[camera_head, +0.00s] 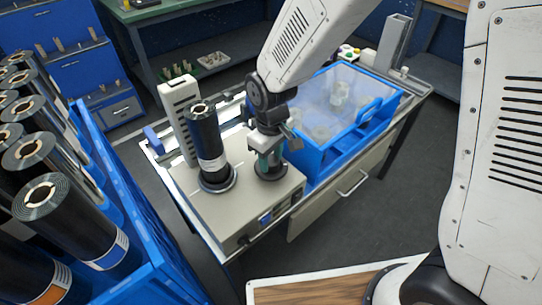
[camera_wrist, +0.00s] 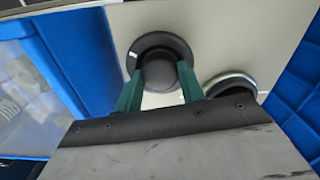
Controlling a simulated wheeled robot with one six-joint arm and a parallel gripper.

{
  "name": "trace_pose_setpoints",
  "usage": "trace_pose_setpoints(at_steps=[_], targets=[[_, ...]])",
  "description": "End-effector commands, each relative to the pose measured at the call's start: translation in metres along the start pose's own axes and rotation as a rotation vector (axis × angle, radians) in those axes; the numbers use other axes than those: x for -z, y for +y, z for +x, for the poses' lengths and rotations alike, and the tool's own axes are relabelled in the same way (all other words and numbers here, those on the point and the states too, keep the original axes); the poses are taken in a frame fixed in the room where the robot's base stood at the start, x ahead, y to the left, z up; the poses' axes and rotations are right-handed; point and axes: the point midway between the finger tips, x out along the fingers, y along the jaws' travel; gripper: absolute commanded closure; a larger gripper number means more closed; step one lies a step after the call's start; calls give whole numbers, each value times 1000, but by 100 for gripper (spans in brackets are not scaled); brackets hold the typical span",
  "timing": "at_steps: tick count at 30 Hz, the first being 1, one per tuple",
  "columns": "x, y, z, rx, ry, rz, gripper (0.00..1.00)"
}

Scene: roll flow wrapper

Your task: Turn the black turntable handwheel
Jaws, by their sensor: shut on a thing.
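The black handwheel (camera_head: 270,172) sits on top of the beige wrapper machine (camera_head: 240,207), at its right side. In the wrist view the handwheel (camera_wrist: 180,47) is a dark disc with a round knob (camera_wrist: 160,74) and a small white mark at its left. My gripper (camera_head: 268,160) reaches down onto it from above. Its green fingers, seen in the wrist view (camera_wrist: 160,82), are shut on the knob, one on each side. A black film roll (camera_head: 207,140) stands upright on a round base (camera_head: 217,181) just left of the handwheel.
A blue box with a clear lid (camera_head: 335,110) stands close to the right of the machine. A blue crate (camera_head: 128,205) of upright black rolls is at the left. A pale upright post (camera_head: 178,115) stands behind the film roll.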

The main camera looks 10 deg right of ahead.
Motion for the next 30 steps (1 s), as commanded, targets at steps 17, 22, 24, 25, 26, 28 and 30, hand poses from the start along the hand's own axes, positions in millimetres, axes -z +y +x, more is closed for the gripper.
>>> trace_pose_setpoints(at_steps=[17,22,24,25,26,28,30], targets=[[1,1,-22,-1,4,1,39],[0,1,-52,-1,4,1,39],[0,1,-62,-1,3,1,39],[0,1,-66,-1,2,2,39],[0,1,-69,-1,3,2,39],[-1,1,-74,0,0,2,39],[-1,1,-77,0,-1,2,39]])
